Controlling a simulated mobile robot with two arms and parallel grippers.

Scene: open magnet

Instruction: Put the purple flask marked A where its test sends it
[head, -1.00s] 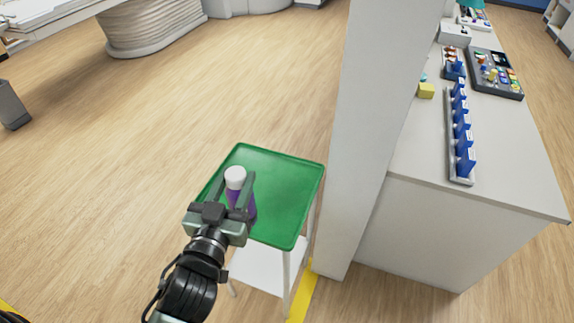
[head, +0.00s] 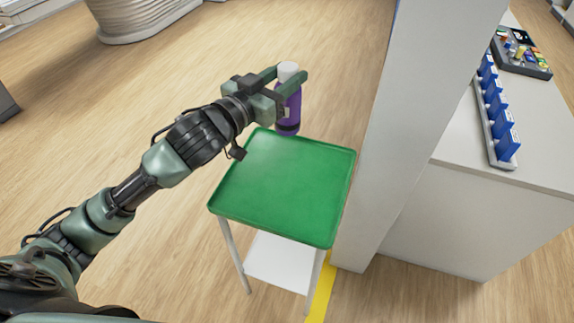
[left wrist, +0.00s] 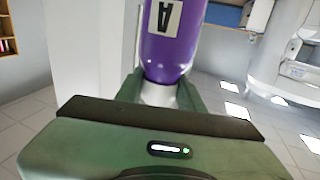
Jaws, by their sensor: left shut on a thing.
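The purple flask (head: 288,112) has a white cap and a dark band near its base. My left gripper (head: 290,77) is shut on it near the cap. It hangs roughly upright above the far edge of the green tray (head: 285,190), apart from it as far as I can tell. In the left wrist view the flask (left wrist: 168,58) shows a pale label with a black letter A, and its narrow neck lies between the fingers of my left gripper (left wrist: 160,95). My right gripper is not in view.
The tray tops a small white stand and is empty. A white pillar (head: 415,110) rises just right of it. Beyond is a white counter (head: 460,130) with a row of blue holders (head: 495,108) and a dark tray of small items (head: 522,55). Floor to the left is open.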

